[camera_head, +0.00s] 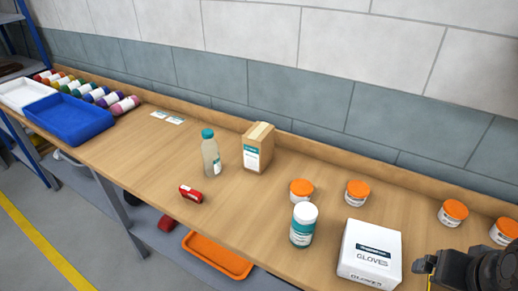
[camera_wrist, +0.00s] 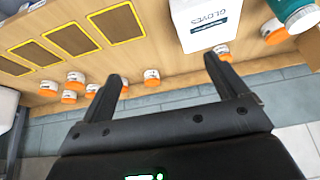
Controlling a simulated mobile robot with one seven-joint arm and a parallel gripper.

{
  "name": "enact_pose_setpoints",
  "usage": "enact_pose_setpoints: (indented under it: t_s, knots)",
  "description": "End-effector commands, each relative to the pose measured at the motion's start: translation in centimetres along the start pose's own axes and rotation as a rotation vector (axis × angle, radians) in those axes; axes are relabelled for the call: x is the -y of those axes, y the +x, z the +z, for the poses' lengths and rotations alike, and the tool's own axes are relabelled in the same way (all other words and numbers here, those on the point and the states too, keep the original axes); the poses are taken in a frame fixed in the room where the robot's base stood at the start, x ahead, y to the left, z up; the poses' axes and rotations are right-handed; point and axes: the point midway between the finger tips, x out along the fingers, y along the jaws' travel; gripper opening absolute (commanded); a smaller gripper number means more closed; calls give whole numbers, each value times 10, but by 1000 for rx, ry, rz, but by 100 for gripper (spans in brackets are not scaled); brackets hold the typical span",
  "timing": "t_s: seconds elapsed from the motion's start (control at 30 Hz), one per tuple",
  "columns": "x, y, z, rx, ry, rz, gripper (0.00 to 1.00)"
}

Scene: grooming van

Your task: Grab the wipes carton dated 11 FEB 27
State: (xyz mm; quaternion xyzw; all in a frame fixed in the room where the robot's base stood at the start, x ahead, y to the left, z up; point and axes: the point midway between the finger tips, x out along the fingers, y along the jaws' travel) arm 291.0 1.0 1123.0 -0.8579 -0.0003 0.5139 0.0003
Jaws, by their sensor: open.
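A brown carton (camera_head: 251,158) with a white and teal label stands upright near the back of the wooden counter in the head view, beside a teal-capped bottle. The label is too small to read, so I cannot tell its date. My gripper (camera_head: 428,266) is at the lower right of the head view, right of the gloves box and well away from the carton. In the wrist view my gripper (camera_wrist: 163,70) has its two fingers spread apart with nothing held between them.
The bottle (camera_head: 210,156) stands just left of the carton. A red object (camera_head: 190,194), a white-lidded tub (camera_head: 303,228), a gloves box (camera_head: 369,254) and several orange-lidded jars (camera_head: 301,190) stand on the counter (camera_head: 150,160). Blue tray (camera_head: 70,122) at left. A wall runs behind.

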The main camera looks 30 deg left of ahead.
Motion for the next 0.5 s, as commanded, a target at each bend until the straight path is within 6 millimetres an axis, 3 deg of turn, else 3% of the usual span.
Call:
enact_pose_setpoints:
  t_s: [0.17,0.5]
  knots:
    - [11,-5,-34,15,-6,-14,91]
    - [74,-3,-152,63,-11,-41,91]
